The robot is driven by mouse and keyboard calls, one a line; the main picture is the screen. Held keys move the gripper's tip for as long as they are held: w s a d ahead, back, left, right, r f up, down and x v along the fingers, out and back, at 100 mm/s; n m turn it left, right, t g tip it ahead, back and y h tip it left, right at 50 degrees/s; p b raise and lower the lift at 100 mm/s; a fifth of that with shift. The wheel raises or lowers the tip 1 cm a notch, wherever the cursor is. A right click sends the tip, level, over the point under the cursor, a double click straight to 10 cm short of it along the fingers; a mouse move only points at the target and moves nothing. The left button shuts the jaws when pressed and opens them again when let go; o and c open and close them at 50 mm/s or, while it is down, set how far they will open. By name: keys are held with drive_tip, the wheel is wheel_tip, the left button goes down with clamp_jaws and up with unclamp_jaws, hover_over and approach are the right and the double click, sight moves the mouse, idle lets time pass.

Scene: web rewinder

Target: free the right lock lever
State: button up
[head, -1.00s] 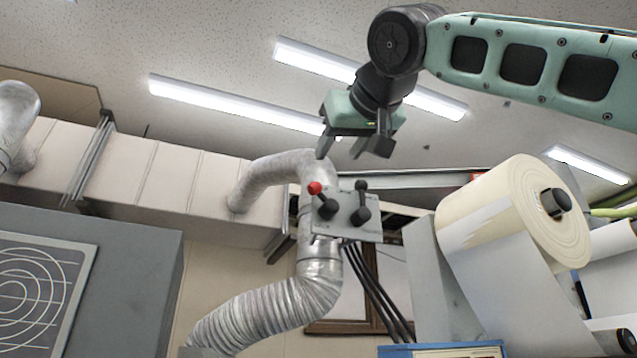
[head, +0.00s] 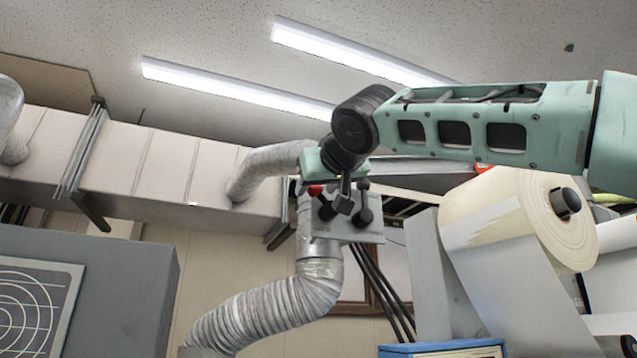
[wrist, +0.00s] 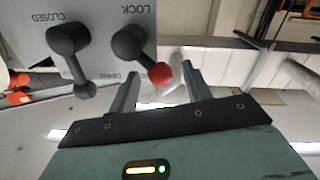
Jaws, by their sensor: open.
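A grey panel (head: 352,234) carries two levers side by side. The lever with the red knob (head: 316,190) is on the left in the head view; the lever with the black knob (head: 363,184) is on the right. In the wrist view the panel (wrist: 97,42) is upside down: the red-knobbed lever (wrist: 128,42) stands by the word LOCK, the black-knobbed lever (wrist: 68,40) by CLOSED. My gripper (head: 345,200) is open in front of the panel. In the wrist view its fingers (wrist: 160,76) appear either side of the red knob; contact cannot be told.
A silver duct (head: 318,265) runs behind and below the panel, with black cables (head: 383,290) hanging under it. A large paper roll (head: 510,215) stands to the right, near my arm. A grey cabinet (head: 120,280) is at the left. Open air lies left of the panel.

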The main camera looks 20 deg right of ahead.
drive_tip(key=c, duration=1)
drive_tip(key=shift+d+m+b, duration=0.3)
drive_tip(key=shift+m+b, duration=0.6)
drive_tip(key=shift+b, duration=0.15)
drive_tip(key=shift+d+r+m+b, duration=0.25)
drive_tip(key=shift+r+m+b, duration=0.15)
drive_tip(key=shift+m, duration=0.4)
drive_tip(key=o, duration=1)
drive_tip(key=shift+s, duration=0.1)
drive_tip(key=s+a+b, duration=0.1)
drive_tip(key=s+b, duration=0.4)
drive_tip(key=s, duration=1.2)
drive_tip(key=shift+r, duration=0.25)
